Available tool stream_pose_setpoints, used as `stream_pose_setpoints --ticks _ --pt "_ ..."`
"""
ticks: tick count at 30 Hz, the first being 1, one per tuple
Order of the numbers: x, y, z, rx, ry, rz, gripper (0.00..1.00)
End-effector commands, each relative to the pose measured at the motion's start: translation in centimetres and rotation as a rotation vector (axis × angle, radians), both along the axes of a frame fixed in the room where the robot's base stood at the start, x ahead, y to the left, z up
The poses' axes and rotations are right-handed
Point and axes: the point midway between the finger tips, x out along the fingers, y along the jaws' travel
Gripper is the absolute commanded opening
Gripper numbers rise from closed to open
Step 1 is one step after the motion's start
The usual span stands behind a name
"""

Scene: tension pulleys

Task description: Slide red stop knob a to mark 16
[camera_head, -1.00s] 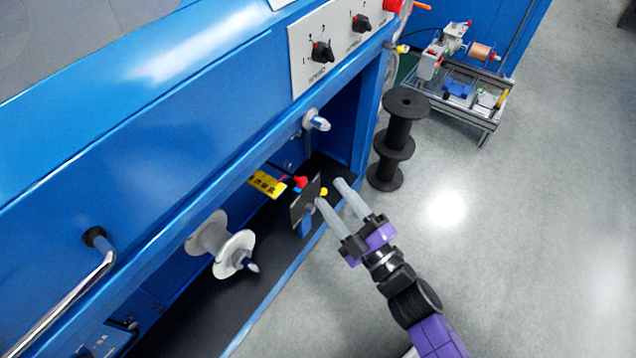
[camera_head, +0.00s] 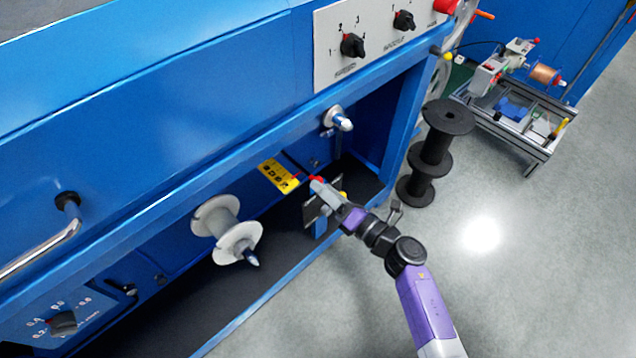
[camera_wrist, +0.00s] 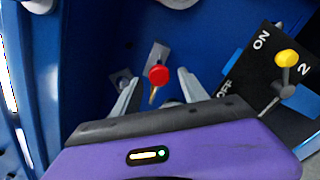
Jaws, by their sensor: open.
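The red stop knob (camera_wrist: 158,74) shows in the wrist view as a round red ball on a thin pale stem. It also shows in the head view (camera_head: 316,180), partly covered by my gripper. The yellow scale (camera_head: 278,176) with dark marks lies just left of it; its numbers are too small to read. My gripper (camera_wrist: 157,80) is open, with one finger on each side of the knob in the wrist view. I cannot tell whether either finger touches it. In the head view, the fingers are at the knob inside the blue machine's bay.
A dark ON/OFF plate (camera_wrist: 257,75) with a yellow-knobbed lever (camera_wrist: 286,58) stands close right of my gripper. A white spool (camera_head: 238,238) sits left in the bay. The bay's blue front rail (camera_head: 270,293) is near. A black reel (camera_head: 436,150) stands right on open floor.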

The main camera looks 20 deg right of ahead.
Motion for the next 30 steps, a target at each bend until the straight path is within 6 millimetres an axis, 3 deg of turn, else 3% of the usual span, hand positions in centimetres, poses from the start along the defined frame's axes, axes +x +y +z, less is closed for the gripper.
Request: stream_pose_setpoints --ticks 7,17,25,30 --pt "2.7 0.9 0.0 0.002 -0.001 0.000 0.51" --pt "3.1 1.0 0.0 0.002 0.000 -0.001 0.51" --pt "3.1 1.0 0.0 0.002 0.001 -0.001 0.02" --pt "3.1 1.0 0.0 0.002 0.001 -0.001 0.00"
